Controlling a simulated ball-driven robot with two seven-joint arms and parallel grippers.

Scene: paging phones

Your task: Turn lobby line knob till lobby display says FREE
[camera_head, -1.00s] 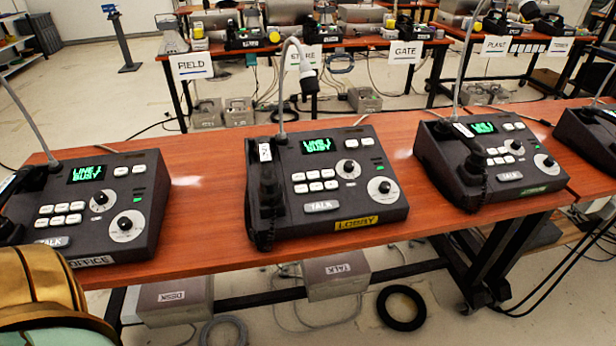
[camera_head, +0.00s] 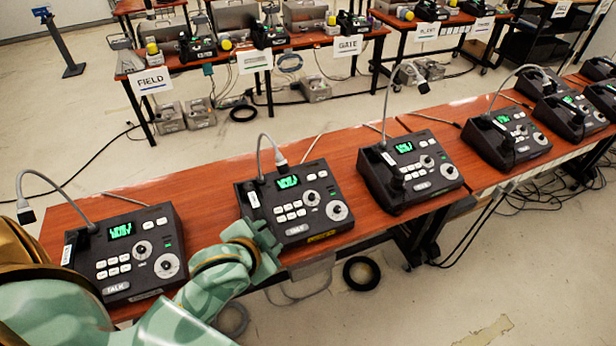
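The lobby console (camera_head: 262,212) is a dark box with a yellow label (camera_head: 322,237) on its front edge, second from the left on the near table. Its display (camera_head: 288,181) shows green text too small to read surely. My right gripper is out of view.
The office console (camera_head: 125,250) stands to the left, partly beside my arm. Another console (camera_head: 410,172) stands to the right, with more beyond. The lobby console's gooseneck microphone (camera_head: 262,150) rises behind it. The near table (camera_head: 225,180) has bare wood between consoles.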

